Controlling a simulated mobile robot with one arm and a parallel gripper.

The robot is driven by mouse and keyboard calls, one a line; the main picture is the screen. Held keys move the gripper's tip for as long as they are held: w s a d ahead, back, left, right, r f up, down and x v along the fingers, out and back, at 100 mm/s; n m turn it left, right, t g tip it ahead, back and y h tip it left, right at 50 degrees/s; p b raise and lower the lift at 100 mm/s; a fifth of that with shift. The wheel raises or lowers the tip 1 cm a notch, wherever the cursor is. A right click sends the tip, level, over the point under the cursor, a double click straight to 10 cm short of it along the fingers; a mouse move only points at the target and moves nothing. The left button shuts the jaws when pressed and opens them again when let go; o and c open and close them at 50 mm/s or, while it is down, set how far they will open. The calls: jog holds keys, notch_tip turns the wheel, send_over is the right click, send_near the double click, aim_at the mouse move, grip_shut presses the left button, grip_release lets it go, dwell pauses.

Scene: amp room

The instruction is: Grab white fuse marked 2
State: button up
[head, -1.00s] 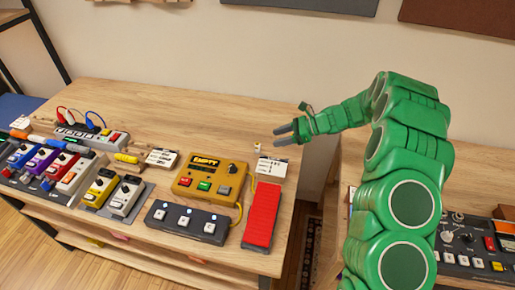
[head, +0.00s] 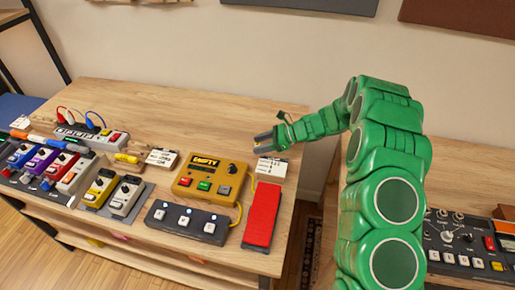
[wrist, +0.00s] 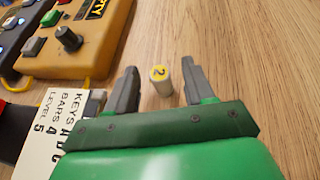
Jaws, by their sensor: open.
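The white fuse (wrist: 161,82) stands upright on the wooden table, its yellow top marked 2, in the wrist view. My gripper (wrist: 157,80) is open, with one grey finger on either side of the fuse. The fuse sits between the fingertips, with a gap to each finger, and nothing is held. In the head view my gripper (head: 264,142) is low over the table, to the right of the yellow EMPTY box, and the fuse cannot be made out there.
A white card (wrist: 62,128) with printed text lies left of my gripper. The yellow EMPTY box (head: 208,177) and a red pedal (head: 262,214) stand nearby. Several coloured pedals (head: 100,188) line the table's left. The table behind the fuse is clear.

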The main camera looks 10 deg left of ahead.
jog(key=shift+c, duration=0.3)
grip_shut()
